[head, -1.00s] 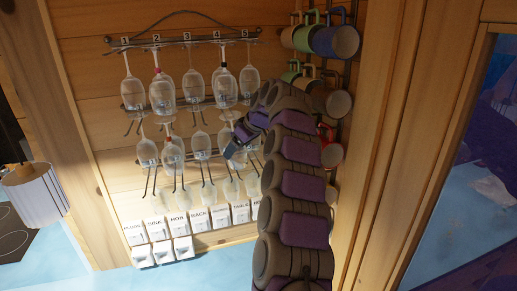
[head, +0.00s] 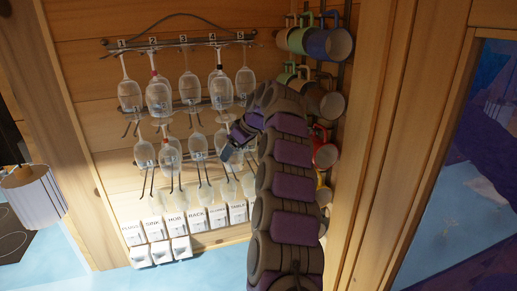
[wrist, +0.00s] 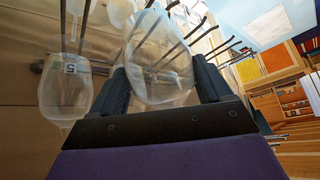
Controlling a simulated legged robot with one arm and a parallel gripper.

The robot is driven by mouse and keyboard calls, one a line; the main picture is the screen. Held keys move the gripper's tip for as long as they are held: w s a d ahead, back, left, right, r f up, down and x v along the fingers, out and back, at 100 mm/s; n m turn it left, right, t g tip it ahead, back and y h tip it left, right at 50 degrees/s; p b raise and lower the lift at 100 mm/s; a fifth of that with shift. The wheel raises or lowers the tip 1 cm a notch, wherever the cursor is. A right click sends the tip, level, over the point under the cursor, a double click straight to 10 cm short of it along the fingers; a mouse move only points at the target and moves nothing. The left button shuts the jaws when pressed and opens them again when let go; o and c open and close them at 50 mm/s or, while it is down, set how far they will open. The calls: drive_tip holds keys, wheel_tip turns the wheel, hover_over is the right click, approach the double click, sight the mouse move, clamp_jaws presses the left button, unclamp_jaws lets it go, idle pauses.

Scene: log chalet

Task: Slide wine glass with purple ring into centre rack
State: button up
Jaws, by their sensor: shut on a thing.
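My gripper (wrist: 163,80) is shut on a clear wine glass (wrist: 160,50), with one finger on each side of its bowl. No purple ring shows on the part of the held glass in the wrist view. In the head view my gripper (head: 229,150) is at the right part of the lower row of the wall rack (head: 176,42), where my arm hides some of the glasses. The rack has slots numbered 1 to 5, and glasses hang upside down in an upper and a lower row. One upper glass (head: 158,97) has a red ring on its stem.
A glass (wrist: 65,95) with a label "5" hangs just left of my gripper in the wrist view. Metal prongs stick out around it. Mugs (head: 328,43) hang on the right wall, close to my arm. Labelled white switches (head: 176,222) sit below the rack.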

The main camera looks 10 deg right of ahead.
drive_tip(key=shift+s+f+g, duration=0.2)
drive_tip(key=shift+f+g, duration=0.3)
drive_tip(key=shift+f, duration=0.4)
drive_tip(key=o, duration=0.5)
drive_tip(key=shift+a, duration=0.1)
drive_tip(key=shift+c, duration=0.2)
drive_tip(key=o, duration=0.3)
drive_tip(key=shift+w+a, duration=0.25)
drive_tip(key=shift+a, duration=0.15)
drive_tip(key=shift+p, duration=0.3)
drive_tip(key=shift+w+a+r, duration=0.1)
drive_tip(key=shift+r, duration=0.15)
drive_tip(key=shift+w+a, duration=0.1)
